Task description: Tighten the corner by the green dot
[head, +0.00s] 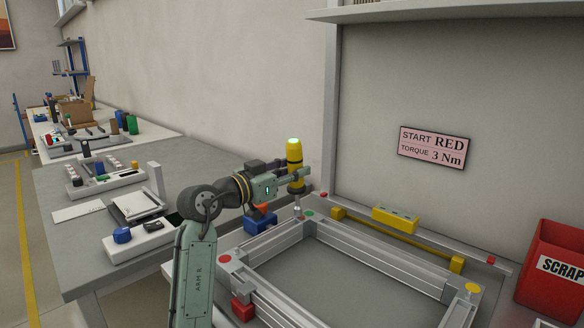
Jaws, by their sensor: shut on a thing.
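My gripper (291,178) is shut on a yellow driver (294,151) with a lit green top. The driver stands upright, and its thin metal shaft (297,208) points down at the far left corner of a silver aluminium frame (372,261). A green dot (308,214) lies on that corner, just right of the shaft. I cannot tell whether the tip touches a screw. A red dot (225,259) marks the near left corner and a yellow dot (472,288) the right one. A wall sign (434,146) reads "START RED, TORQUE 3 Nm".
A blue block (256,224) sits left of the green-dot corner, and a red block (242,311) under the near left side. A yellow bar (400,241) and a yellow box (396,220) lie behind the frame. A red SCRAP bin (552,268) stands right. Grey benches (80,248) hold parts left.

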